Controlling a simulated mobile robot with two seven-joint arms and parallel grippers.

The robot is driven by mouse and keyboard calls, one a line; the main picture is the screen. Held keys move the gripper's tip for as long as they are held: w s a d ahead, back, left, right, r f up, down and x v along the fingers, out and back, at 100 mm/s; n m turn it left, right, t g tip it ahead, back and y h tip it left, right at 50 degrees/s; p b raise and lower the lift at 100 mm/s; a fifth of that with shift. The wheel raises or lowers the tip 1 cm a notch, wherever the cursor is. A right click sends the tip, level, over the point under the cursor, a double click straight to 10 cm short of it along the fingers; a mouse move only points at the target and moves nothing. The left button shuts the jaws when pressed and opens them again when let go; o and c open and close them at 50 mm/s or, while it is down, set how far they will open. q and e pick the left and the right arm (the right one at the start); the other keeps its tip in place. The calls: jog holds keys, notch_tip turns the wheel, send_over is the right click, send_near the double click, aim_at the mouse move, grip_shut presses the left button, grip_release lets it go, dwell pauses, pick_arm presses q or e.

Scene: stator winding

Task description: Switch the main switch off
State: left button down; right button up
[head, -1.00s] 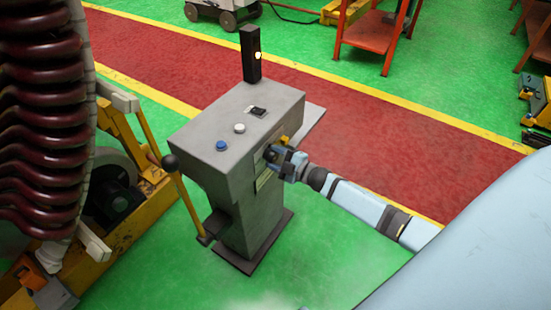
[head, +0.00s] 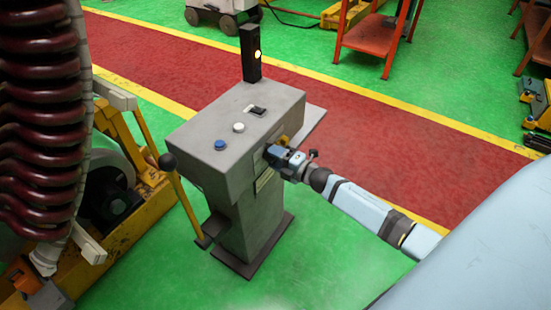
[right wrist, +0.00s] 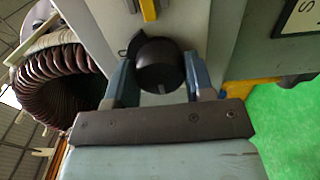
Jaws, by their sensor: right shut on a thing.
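A grey control pedestal (head: 262,205) stands on the green floor in the head view. My right gripper (head: 272,154) is at its right side face. In the right wrist view, my right gripper (right wrist: 160,75) is shut on a black round switch knob (right wrist: 158,62), one blue finger on each side. A small dark tab sticks out at the knob's upper left, and a light mark shows on its lower rim. The gripper hides the knob in the head view. My left gripper is not in view.
The pedestal top has a blue button (head: 220,145), a white button (head: 238,127), a black rocker (head: 258,111) and a black post with a lit lamp (head: 251,55).

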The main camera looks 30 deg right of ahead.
dwell(0.3)
jog(key=o, duration=0.9)
jog(key=v, duration=1.4)
jog(key=shift+w, duration=0.1)
